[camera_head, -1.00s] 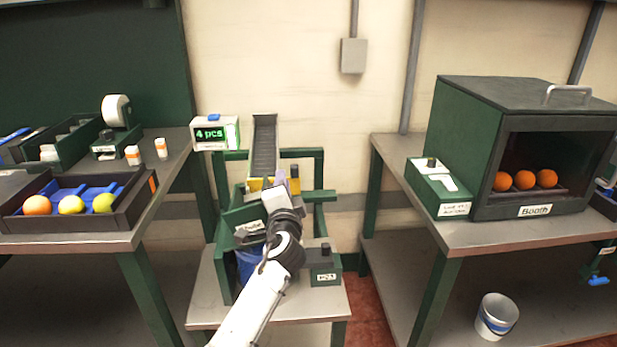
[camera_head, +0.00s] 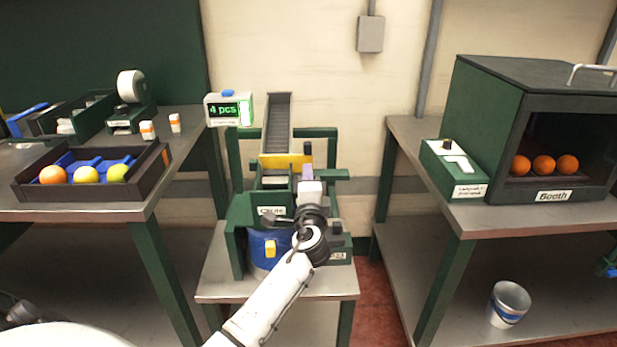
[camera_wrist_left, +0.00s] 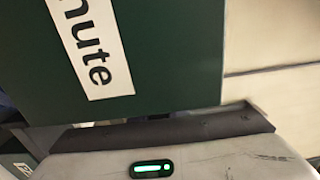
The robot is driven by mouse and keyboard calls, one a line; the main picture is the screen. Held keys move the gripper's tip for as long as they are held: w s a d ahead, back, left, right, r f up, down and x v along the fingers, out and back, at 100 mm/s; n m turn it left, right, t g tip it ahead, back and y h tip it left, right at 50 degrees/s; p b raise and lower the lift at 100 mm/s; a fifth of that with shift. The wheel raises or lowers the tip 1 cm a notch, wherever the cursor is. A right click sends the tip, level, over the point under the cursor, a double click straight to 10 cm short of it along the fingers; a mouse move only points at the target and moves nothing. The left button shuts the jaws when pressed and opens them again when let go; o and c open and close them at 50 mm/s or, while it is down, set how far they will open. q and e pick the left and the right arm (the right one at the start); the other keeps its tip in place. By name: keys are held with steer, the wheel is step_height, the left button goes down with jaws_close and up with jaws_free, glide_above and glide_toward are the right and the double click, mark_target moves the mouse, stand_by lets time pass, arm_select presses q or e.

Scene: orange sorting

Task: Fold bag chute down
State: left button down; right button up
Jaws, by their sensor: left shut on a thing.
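The bag chute (camera_head: 243,213) is a green housing with a white "Chute" label, on a small stand in the middle of the head view. The label fills much of the left wrist view on a green panel (camera_wrist_left: 165,55). A blue bag (camera_head: 262,262) with a yellow tag hangs below the label. My left gripper (camera_head: 309,188) is at the chute's right side, shut on a small part there. A purple-topped piece (camera_head: 307,173) shows at its tips. The exact grip is hidden by the dark gripper body. My right gripper is not in view.
A grey ramp (camera_head: 278,120) and yellow plate (camera_head: 286,161) stand behind the chute. A "4 pcs" display (camera_head: 229,109) is beside them. A fruit tray (camera_head: 150,190) is on the left table. The booth (camera_head: 480,120) with oranges stands right, above a bucket (camera_head: 509,304).

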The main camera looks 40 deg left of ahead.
arm_select(q)
steer(key=shift+f, duration=0.25)
steer(key=c, duration=1.7)
jaws_free()
steer(key=v, duration=1)
steer(key=shift+s+d, duration=0.1)
steer(key=shift+r, duration=0.1)
